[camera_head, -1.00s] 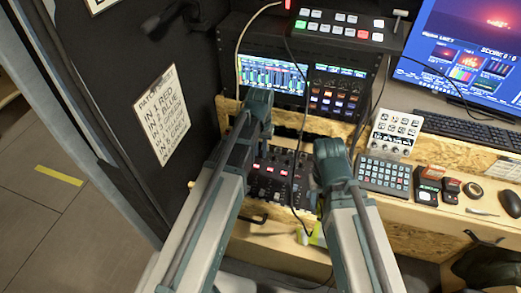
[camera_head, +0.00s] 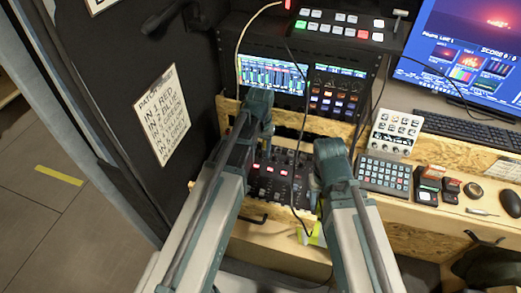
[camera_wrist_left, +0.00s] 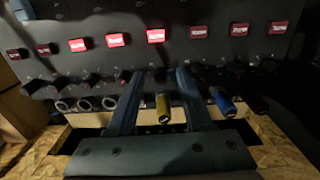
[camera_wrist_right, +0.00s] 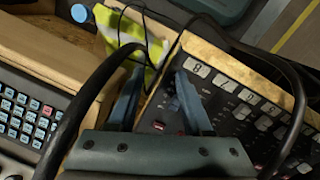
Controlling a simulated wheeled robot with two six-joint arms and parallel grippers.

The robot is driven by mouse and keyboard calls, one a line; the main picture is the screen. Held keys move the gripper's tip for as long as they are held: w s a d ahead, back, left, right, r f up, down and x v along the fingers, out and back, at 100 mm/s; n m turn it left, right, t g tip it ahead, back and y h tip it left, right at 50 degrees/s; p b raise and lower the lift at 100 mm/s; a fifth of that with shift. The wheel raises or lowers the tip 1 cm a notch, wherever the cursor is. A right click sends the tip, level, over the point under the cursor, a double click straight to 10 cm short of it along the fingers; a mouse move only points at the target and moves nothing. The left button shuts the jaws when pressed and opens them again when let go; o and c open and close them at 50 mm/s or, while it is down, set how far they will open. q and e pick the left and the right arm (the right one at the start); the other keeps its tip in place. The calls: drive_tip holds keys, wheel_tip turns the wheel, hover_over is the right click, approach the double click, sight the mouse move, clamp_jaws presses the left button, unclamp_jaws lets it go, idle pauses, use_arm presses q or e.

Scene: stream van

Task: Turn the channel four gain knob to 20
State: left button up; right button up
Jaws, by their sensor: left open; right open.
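The dark mixer panel (camera_head: 283,172) with a row of small red displays stands between my two arms in the head view. In the left wrist view its red displays (camera_wrist_left: 156,36) line up above a row of dark knobs. My left gripper (camera_wrist_left: 160,75) is open in front of this panel, its fingers on either side of part of the knob row. A yellow plug (camera_wrist_left: 162,108) shows between the fingers. No channel numbers are readable there, so I cannot tell which knob is channel four gain. My right gripper (camera_wrist_right: 157,80) is open and empty over the panel's wooden edge.
Black cables (camera_wrist_right: 88,95) cross close to my right gripper. A yellow-green cloth (camera_wrist_right: 125,35) lies beside the panel. A blue plug (camera_wrist_left: 222,100) sits right of my left gripper. A button keypad (camera_head: 384,174) stands to the right.

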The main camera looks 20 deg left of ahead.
sight(261, 153)
use_arm(q)
drive_tip(key=shift+r, duration=0.15)
use_arm(e)
drive_tip(key=shift+r, duration=0.15)
use_arm(q)
wheel_tip(261, 153, up, 14)
drive_tip(key=p, duration=1.4)
drive_tip(key=shift+f, duration=0.2)
use_arm(e)
wheel_tip(261, 153, up, 14)
drive_tip(key=shift+f, duration=0.2)
use_arm(q)
drive_tip(key=shift+s, duration=0.1)
